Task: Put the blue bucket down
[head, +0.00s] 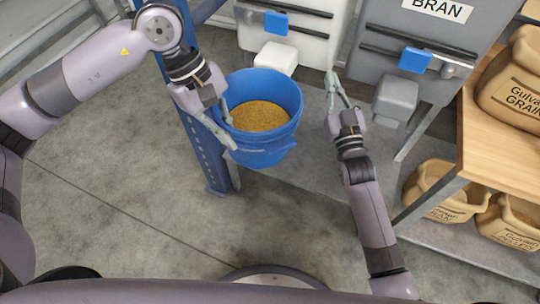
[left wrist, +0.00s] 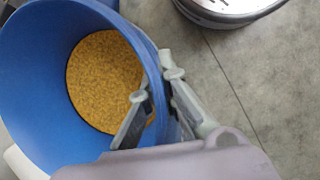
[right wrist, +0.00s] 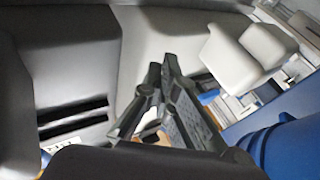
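The blue bucket (head: 265,148) is upright, with yellow-brown grain (head: 258,116) inside. It is in front of the white hopper, beside a blue post. My left gripper (head: 228,122) is at its left rim. In the left wrist view, the fingers (left wrist: 155,95) are shut on the bucket wall (left wrist: 40,100), one inside and one outside. I cannot tell for certain whether the bucket's base touches anything below. My right gripper (head: 335,88) is to the right of the bucket, apart from it. Its fingers look closed together and empty in the right wrist view (right wrist: 162,72).
A white hopper (head: 310,42) and a grey BRAN hopper (head: 430,50) with blue handles stand behind. A wooden shelf (head: 500,130) with several grain sacks is at right. A round grey object (head: 270,275) is on the floor at the front. The concrete floor (head: 120,180) at left is clear.

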